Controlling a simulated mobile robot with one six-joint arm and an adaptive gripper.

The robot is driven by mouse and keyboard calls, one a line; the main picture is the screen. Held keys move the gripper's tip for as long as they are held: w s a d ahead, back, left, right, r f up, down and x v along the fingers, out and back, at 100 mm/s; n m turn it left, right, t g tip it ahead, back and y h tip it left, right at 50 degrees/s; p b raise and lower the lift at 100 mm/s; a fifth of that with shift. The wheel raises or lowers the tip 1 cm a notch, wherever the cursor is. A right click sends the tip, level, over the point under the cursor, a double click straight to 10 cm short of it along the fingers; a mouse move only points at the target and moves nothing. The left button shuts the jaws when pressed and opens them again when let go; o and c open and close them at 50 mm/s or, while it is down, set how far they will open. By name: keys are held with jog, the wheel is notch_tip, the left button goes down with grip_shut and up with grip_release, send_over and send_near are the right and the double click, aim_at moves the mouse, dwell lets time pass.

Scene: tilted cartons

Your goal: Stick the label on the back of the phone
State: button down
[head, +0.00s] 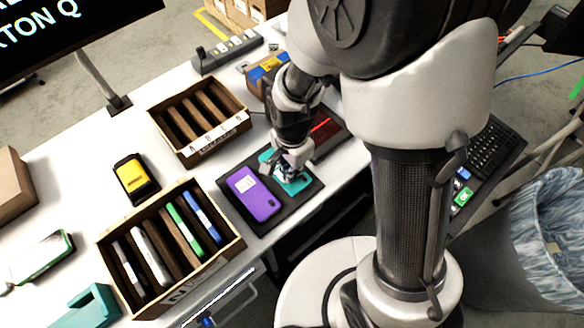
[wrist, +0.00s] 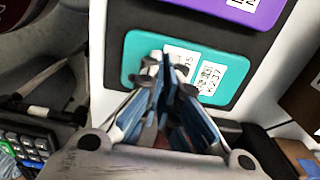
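A purple phone (head: 255,194) lies back up on a dark mat (head: 262,226), with a white label (head: 246,185) on it. A teal phone (head: 296,187) lies beside it on the mat, under my gripper (head: 290,172). In the wrist view the teal phone (wrist: 137,58) carries two white printed patches, one right at the fingertips (wrist: 168,72) and one (wrist: 209,77) just right of them. My fingers are drawn together over the phone's back. I cannot tell whether the tips pinch or touch the nearer patch. The fingers hide part of the phone.
An open divided box (head: 170,250) with several upright phones stands at the front left. An emptier divided box (head: 200,118) stands behind the mat. A yellow-and-black device (head: 135,178) lies between them and the left side. A keyboard (head: 492,150) is at right.

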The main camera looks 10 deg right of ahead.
dwell(0.3)
jog(key=c, duration=1.7)
grip_release()
jog(key=shift+r, duration=0.1)
notch_tip(320, 180, up, 18)
jog(key=p, duration=0.5)
